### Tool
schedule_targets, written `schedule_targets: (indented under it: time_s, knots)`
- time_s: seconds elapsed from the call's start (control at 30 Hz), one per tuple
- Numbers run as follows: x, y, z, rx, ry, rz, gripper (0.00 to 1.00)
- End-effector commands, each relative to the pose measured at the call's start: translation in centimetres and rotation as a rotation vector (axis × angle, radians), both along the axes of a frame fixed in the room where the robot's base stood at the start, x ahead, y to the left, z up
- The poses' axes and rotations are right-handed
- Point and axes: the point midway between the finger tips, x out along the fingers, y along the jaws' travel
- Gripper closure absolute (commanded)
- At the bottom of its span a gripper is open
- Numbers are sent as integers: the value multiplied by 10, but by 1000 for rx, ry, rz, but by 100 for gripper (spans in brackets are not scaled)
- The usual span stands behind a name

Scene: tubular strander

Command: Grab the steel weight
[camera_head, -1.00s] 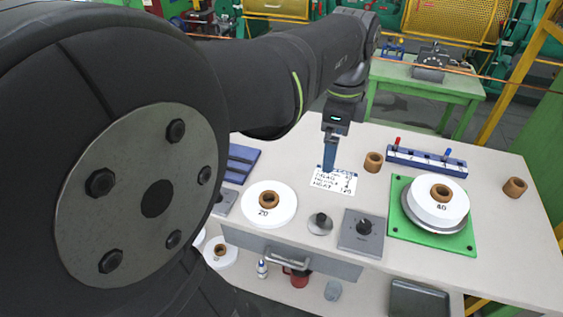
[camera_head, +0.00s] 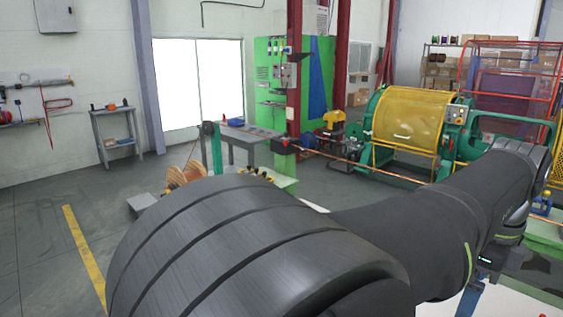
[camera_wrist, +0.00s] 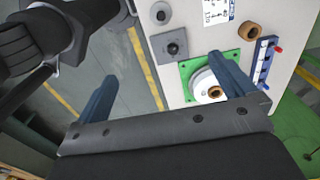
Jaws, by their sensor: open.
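A small round steel weight with a dark centre (camera_wrist: 161,14) lies on the pale table at the top of the wrist view. My gripper (camera_wrist: 162,70) is open and empty, its two blue fingers wide apart, well above and apart from the weight. In the head view only a bit of the gripper's wrist end and a blue finger show at the lower right; the weight is not in that view.
Beside the weight is a square grey plate with a dark knob (camera_wrist: 172,46). A green plate (camera_wrist: 187,68) carries a white disc (camera_wrist: 203,84), partly behind the right finger. A wooden ring (camera_wrist: 248,31) and a blue rack (camera_wrist: 263,60) are to the right. Floor lies left of the table.

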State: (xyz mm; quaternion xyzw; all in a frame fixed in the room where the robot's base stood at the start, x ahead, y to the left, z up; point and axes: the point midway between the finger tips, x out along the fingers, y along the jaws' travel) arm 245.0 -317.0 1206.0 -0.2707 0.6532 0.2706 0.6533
Motion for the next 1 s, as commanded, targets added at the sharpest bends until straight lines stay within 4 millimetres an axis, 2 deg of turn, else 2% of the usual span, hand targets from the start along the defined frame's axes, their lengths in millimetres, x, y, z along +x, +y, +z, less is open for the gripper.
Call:
schedule_targets:
  time_s: [0.17,0.23,0.27,0.57,0.67,0.9,1.0]
  knots:
    - [0,0,0,0,0,0,0]
    - [0,0,0,0,0,0,10]
    - [0,0,0,0,0,0,12]
    - [1,1,-5,-6,5,14,12]
    - [3,6,-29,-38,27,83,12]
    - [5,30,-113,-174,102,401,12]
    - [4,39,-136,-214,120,510,12]
